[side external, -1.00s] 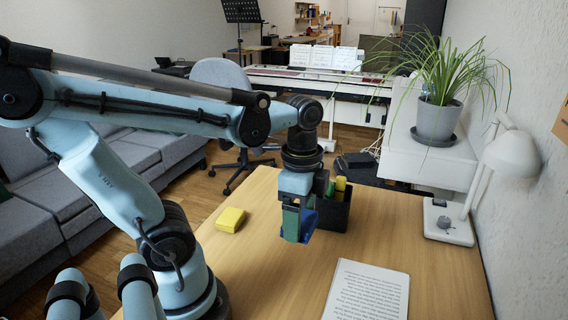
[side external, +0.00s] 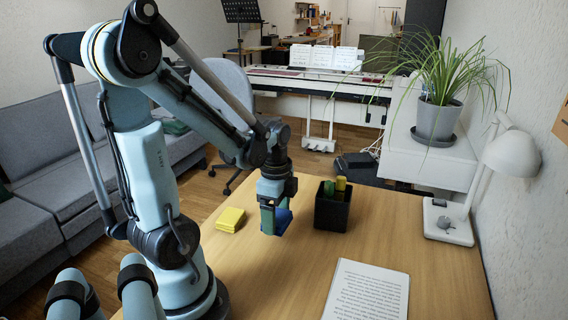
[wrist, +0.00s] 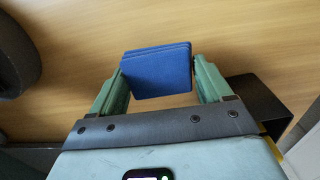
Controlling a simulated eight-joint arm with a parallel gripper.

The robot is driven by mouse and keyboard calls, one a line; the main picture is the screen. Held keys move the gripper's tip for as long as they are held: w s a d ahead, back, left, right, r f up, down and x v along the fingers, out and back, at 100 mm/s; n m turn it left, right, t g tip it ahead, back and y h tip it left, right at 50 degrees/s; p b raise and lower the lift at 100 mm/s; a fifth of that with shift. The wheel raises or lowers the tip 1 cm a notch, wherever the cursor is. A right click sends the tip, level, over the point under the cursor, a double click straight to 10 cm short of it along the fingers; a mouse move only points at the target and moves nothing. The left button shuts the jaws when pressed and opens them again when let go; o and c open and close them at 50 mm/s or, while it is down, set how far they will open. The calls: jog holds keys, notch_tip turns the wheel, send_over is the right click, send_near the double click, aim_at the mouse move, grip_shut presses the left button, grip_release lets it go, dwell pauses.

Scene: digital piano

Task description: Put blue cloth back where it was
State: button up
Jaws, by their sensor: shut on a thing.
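The blue cloth (wrist: 157,72) is a folded square pad held between the two green fingers of my gripper (wrist: 155,82) in the wrist view. In the side view, my gripper (side external: 274,219) points down over the wooden desk, with the blue cloth (side external: 284,221) at its fingertips. The cloth is low over the desk; I cannot tell whether it touches the top. My gripper is between a yellow folded cloth (side external: 230,219) on its left and a black pen holder on its right.
The black holder (side external: 331,213) holds green and yellow items. A printed sheet (side external: 366,292) lies at the front of the desk (side external: 290,275). A white lamp (side external: 452,222) stands at the right. The desk's middle front is clear.

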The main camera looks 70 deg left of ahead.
jog(key=shift+f, duration=2.1)
jog(key=o, duration=0.9)
jog(key=shift+f, duration=0.1)
jog(key=shift+o, duration=0.2)
jog(key=shift+r, duration=6.05)
jog(key=w+d+n+t, duration=0.3)
jog(key=d+n, duration=0.1)
jog(key=d, duration=0.3)
jog(key=w+d+r+n+t, duration=0.1)
jog(key=w+d+n+t, duration=0.2)
jog(key=d, duration=0.4)
jog(key=shift+n+t, duration=0.6)
jog(key=shift+n, duration=0.4)
